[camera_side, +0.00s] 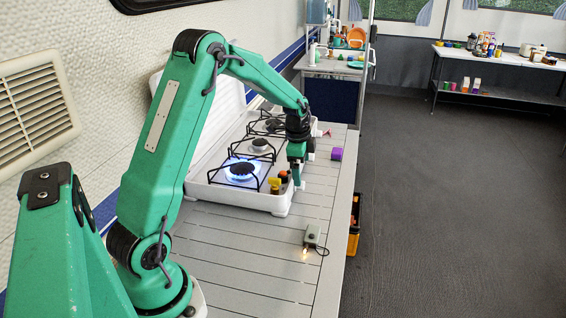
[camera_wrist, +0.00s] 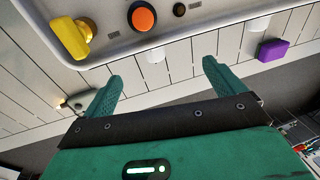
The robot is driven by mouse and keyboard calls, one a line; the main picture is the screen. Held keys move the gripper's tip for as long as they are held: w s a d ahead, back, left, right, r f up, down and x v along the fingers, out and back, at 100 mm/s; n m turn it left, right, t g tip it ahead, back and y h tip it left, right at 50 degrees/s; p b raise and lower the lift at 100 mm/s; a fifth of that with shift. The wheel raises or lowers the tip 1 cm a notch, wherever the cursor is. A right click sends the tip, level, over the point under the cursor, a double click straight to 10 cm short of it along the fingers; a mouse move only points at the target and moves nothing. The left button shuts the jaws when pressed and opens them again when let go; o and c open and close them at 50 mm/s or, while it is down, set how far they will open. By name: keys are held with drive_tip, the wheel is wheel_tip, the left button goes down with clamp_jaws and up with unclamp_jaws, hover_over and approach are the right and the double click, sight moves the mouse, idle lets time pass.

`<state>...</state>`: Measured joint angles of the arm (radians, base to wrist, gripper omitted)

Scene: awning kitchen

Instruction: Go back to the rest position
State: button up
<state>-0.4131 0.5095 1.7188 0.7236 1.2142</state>
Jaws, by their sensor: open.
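My gripper (camera_side: 297,180) is at the front edge of the white stove (camera_side: 230,198), beside its knobs. In the wrist view my gripper (camera_wrist: 158,84) shows two green fingers spread apart with nothing between them. A yellow knob (camera_wrist: 70,38) and an orange round knob (camera_wrist: 142,16) sit on the stove just beyond the fingers. The yellow knob also shows in the side view (camera_side: 274,185). A blue flame burns at the near burner (camera_side: 241,170).
A purple block (camera_side: 337,153) lies on the slatted table (camera_side: 225,245) to the right of my gripper. The near part of the table is mostly clear.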

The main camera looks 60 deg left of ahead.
drive_tip(key=w+g, duration=0.1)
drive_tip(key=w+a+g+h, duration=0.1)
drive_tip(key=g, duration=0.1)
drive_tip(key=a+g+h, duration=0.1)
drive_tip(key=g, duration=0.1)
drive_tip(key=shift+w, duration=0.4)
idle(0.3)
drive_tip(key=shift+f, duration=0.1)
drive_tip(key=shift+d+x, duration=0.15)
drive_tip(key=shift+x, duration=1.55)
drive_tip(key=shift+d+x, duration=0.15)
drive_tip(key=shift+x, duration=1.55)
drive_tip(key=c, duration=1.8)
